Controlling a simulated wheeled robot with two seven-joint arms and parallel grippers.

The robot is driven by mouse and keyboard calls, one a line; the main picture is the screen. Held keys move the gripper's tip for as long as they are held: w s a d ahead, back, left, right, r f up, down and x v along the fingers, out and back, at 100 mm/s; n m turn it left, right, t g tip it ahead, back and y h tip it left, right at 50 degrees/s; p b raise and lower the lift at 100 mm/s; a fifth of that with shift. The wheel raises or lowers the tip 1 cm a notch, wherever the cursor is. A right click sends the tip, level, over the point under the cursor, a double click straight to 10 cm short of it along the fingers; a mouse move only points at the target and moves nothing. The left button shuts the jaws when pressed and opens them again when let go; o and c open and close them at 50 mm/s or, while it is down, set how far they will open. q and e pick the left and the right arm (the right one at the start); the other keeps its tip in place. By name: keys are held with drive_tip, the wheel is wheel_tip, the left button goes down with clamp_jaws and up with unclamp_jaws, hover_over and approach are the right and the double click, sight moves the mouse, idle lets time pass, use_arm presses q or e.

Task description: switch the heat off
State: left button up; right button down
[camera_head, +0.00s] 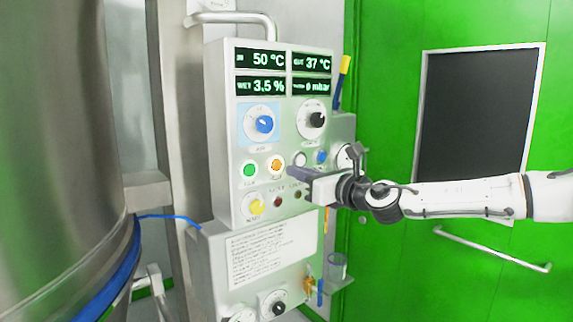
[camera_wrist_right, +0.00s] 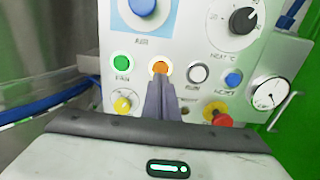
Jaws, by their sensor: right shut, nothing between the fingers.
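The grey control panel (camera_head: 228,150) carries a row of round buttons. A green button (camera_head: 249,170) is at left, beside an orange button (camera_head: 275,164) that looks bright, then a white button (camera_head: 300,159) and a blue one (camera_head: 321,156). My right gripper (camera_head: 290,171) is shut and empty, its tips just right of the orange button in the head view. In the right wrist view the fingers (camera_wrist_right: 160,82) point at the orange button (camera_wrist_right: 160,68) and cover its lower edge. I cannot tell whether they touch it. The label under it is hidden. My left gripper is not in view.
Displays (camera_head: 284,73) read 50 °C, 37 °C, 3.5 % and 0 mbar. A blue knob (camera_head: 264,124) and black knob (camera_head: 317,119) sit above the buttons. A red knob (camera_wrist_right: 217,114) and gauge (camera_wrist_right: 269,94) lie right. A steel vessel (camera_head: 60,150) stands left.

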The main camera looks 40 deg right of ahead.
sight(278, 165)
drive_tip(key=shift+w+d+f, duration=0.1)
drive_tip(key=shift+w+d, duration=0.05)
drive_tip(key=shift+w, duration=0.45)
drive_tip(key=shift+w+d+f, duration=0.1)
drive_tip(key=shift+w, duration=0.5)
drive_tip(key=shift+w+d+r+b, duration=0.1)
drive_tip(key=shift+w+b, duration=0.3)
drive_tip(key=shift+w, duration=0.35)
drive_tip(key=shift+w+r, duration=0.1)
drive_tip(key=shift+w, duration=0.25)
